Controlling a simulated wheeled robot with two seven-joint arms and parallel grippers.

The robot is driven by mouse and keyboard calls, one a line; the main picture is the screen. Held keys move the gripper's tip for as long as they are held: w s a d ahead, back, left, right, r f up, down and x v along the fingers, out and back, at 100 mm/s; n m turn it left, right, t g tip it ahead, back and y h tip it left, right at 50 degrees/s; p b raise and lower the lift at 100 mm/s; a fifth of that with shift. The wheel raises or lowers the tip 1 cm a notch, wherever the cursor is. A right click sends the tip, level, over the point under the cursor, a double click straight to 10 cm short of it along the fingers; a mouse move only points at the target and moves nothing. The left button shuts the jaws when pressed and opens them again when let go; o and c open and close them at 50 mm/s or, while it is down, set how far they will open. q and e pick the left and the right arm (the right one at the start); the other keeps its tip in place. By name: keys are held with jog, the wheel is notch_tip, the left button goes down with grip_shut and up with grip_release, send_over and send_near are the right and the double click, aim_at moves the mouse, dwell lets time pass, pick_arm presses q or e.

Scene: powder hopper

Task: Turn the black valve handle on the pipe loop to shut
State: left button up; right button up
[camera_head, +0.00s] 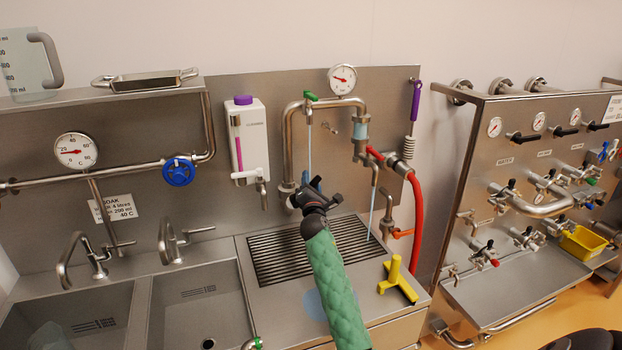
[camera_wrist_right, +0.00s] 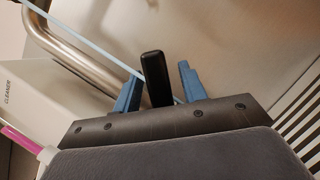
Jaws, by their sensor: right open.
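The pipe loop (camera_head: 288,140) is a steel pipe bent upward on the back panel, in the middle of the head view. My right gripper (camera_head: 312,184) reaches to the lower part of its left leg. In the wrist view the black valve handle (camera_wrist_right: 155,78) stands between the two blue fingers of my right gripper (camera_wrist_right: 157,90). The fingers are open, with a gap visible on each side of the handle. In the head view my gripper and wrist hide the handle. The pipe (camera_wrist_right: 75,55) runs behind, at the upper left of the wrist view. My left gripper is out of view.
A white cleaner dispenser (camera_head: 247,140) hangs just left of the loop. A pressure gauge (camera_head: 342,79) and a green handle (camera_head: 310,96) sit on top. A red hose (camera_head: 418,220) hangs at right. A yellow T-shaped tool (camera_head: 397,280) lies beside the drain grate (camera_head: 270,262).

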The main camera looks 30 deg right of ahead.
jog(key=shift+w+d+r, duration=0.1)
jog(key=shift+d, duration=0.15)
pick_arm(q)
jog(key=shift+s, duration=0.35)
pick_arm(e)
jog(key=shift+a, duration=0.1)
jog(key=shift+c, duration=1.1)
grip_shut()
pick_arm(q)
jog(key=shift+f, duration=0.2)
pick_arm(e)
jog(key=shift+w, duration=0.1)
